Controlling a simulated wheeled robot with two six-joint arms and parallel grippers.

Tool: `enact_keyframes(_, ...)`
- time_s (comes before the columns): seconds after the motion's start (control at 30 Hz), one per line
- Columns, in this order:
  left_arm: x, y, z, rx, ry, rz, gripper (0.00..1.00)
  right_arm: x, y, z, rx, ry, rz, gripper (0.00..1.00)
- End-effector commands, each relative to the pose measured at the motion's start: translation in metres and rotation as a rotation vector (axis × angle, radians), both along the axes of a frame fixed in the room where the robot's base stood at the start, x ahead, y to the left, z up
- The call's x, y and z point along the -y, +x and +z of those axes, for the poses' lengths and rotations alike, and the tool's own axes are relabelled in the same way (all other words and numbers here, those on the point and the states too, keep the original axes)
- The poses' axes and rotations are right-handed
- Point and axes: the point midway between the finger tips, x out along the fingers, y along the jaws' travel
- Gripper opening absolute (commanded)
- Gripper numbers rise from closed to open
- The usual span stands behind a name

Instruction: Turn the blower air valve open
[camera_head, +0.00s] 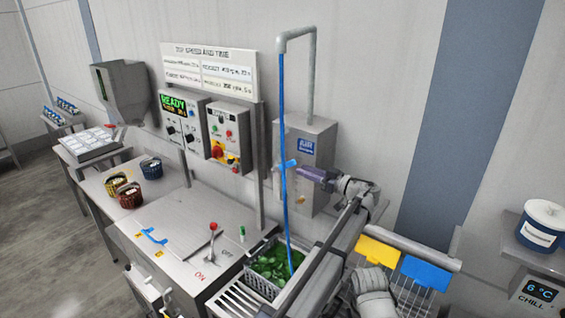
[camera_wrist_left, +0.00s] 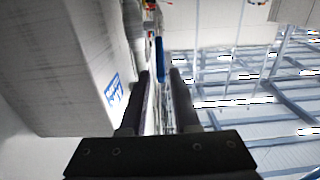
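The blower air valve's blue handle (camera_head: 287,164) shows in the head view beside the blue hose, in front of the grey box marked AIR (camera_head: 318,139). My left gripper (camera_head: 303,172) points left, with its fingertips close to the handle. In the left wrist view the blue handle (camera_wrist_left: 159,58) appears edge-on, in line with the gap between the fingertips. The left gripper (camera_wrist_left: 160,76) is open, and I see a gap between its fingers. I cannot tell whether either finger touches the handle. My right gripper is not in view.
The blue hose (camera_head: 284,105) hangs from a grey pipe (camera_head: 313,75) toward a basket of greens (camera_head: 272,262). A steel cabinet (camera_head: 178,233) with a red-knobbed lever (camera_head: 212,228) stands left. Control panels (camera_head: 225,133) are on the wall. Yellow (camera_head: 378,252) and blue (camera_head: 425,273) tags hang right.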

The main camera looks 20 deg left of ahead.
Motion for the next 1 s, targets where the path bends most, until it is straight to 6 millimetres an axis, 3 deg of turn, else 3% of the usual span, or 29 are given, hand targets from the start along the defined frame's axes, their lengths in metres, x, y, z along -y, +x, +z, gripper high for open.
enact_keyframes(0.3,-0.058,0.021,0.0,-0.002,0.0,0.003,0.3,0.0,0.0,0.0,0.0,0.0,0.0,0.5)
enact_keyframes(0.5,-0.085,0.031,0.0,-0.003,-0.001,0.001,0.3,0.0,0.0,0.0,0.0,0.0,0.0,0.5)
enact_keyframes(0.7,-0.098,0.036,0.0,-0.003,-0.001,0.0,0.3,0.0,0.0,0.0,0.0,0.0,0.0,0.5)
enact_keyframes(1.0,-0.1,0.036,0.0,-0.003,-0.001,-0.001,0.3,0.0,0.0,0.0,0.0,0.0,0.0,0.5)
